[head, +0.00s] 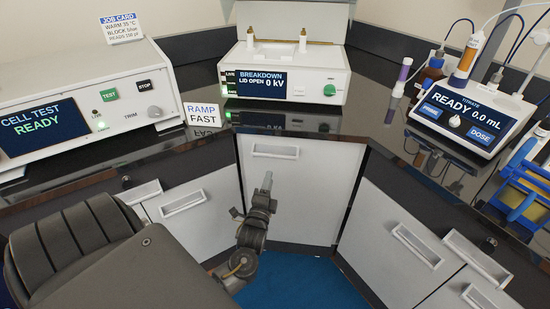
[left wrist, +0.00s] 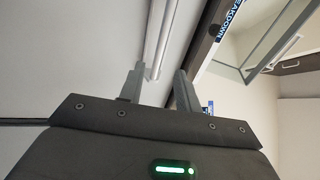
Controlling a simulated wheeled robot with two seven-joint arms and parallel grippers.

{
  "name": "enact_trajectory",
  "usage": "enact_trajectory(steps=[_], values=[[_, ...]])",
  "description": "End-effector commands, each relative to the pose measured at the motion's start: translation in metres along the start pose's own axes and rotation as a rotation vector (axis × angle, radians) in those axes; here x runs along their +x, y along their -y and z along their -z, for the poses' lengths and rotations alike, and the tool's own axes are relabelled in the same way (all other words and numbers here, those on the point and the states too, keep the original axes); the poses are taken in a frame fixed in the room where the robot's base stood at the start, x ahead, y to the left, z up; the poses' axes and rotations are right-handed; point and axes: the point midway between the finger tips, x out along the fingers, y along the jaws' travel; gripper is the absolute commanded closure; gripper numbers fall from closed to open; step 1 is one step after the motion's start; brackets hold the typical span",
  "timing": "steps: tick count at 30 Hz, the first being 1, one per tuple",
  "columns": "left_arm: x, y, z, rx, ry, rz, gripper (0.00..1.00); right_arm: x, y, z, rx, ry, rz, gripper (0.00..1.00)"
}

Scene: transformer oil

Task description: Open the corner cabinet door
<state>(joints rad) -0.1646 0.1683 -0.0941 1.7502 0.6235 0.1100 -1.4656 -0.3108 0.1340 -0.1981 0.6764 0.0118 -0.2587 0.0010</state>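The corner cabinet door (head: 310,195) is a pale grey panel under the counter, in the middle of the head view. It looks closed. Its handle (head: 275,152) is a pale horizontal bar near the top edge. My left gripper (head: 267,181) is in front of the door, below the handle in the picture. In the left wrist view the two fingers of my left gripper (left wrist: 160,70) stand apart with nothing held. The handle bar (left wrist: 160,35) shows between and beyond the fingertips; I cannot tell whether they touch it. My right gripper is not in view.
A dark glossy counter (head: 195,150) overhangs the cabinets. Drawers with pale handles flank the door on the left (head: 183,202) and right (head: 417,245). A breakdown tester (head: 285,75) stands above the door. Blue floor (head: 300,283) is clear in front.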

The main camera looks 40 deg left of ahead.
Motion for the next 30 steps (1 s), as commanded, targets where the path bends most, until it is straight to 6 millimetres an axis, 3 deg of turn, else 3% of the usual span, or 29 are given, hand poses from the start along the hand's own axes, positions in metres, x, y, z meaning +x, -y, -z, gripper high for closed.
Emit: enact_trajectory(steps=[9, 15, 28, 30], values=[[0.059, 0.002, 0.000, 0.000, 0.001, 0.003, 0.66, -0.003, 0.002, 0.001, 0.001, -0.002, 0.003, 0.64], [0.086, 0.001, 0.000, -0.001, -0.001, 0.001, 0.66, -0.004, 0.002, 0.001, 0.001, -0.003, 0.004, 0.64], [0.097, 0.001, 0.001, -0.002, -0.002, 0.001, 0.66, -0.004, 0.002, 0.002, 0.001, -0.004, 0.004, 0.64], [0.097, 0.001, 0.001, -0.002, -0.002, 0.001, 0.73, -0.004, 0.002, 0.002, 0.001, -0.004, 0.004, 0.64]])
